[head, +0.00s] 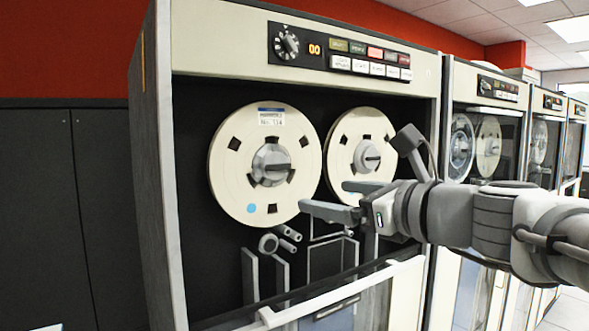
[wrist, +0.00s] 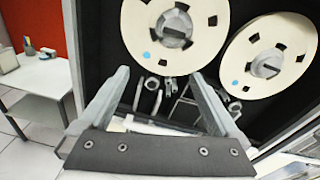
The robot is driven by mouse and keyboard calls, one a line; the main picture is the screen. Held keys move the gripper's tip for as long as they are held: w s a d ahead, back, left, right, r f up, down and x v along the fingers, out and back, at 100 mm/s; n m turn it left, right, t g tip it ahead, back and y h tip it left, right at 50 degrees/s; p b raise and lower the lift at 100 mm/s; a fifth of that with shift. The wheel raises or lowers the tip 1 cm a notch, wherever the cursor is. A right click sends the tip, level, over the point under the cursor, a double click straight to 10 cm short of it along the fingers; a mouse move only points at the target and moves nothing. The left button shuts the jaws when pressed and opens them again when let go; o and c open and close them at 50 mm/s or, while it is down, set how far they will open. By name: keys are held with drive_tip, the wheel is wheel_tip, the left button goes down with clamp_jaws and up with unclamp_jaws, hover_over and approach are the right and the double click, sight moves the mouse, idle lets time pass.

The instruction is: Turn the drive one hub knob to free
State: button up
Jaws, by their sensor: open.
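The nearest tape drive (head: 160,200) carries two cream reels. The left reel (head: 235,185) has a white-and-blue label and a grey hub knob (head: 271,165), whose bar looks roughly level in the head view. That knob also shows at the top of the wrist view (wrist: 174,28). The right reel (head: 345,140) has a similar grey hub knob (head: 367,157), also in the wrist view (wrist: 266,66). My gripper (head: 323,196) is open and empty in front of the lower right of the left reel, apart from both knobs. Its two fingers (wrist: 160,74) point toward the drive.
A panel with a selector dial (head: 287,44) and coloured buttons runs above the reels. Tape guides and rollers (head: 268,243) sit below them. A lowered glass door with a pale top edge (head: 340,290) stands in front. More drives (head: 487,150) stand at right; a white table (wrist: 40,75) stands at left.

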wheel_tip(320, 180, up, 2)
drive_tip(key=d+m+t, duration=0.1)
drive_tip(key=m, duration=0.1)
approach(280, 166)
drive_tip(key=shift+m, duration=0.3)
drive_tip(key=x, duration=0.9)
drive_tip(key=shift+r+p, duration=0.1)
drive_tip(key=shift+p, duration=0.2)
drive_tip(key=c, duration=1.3)
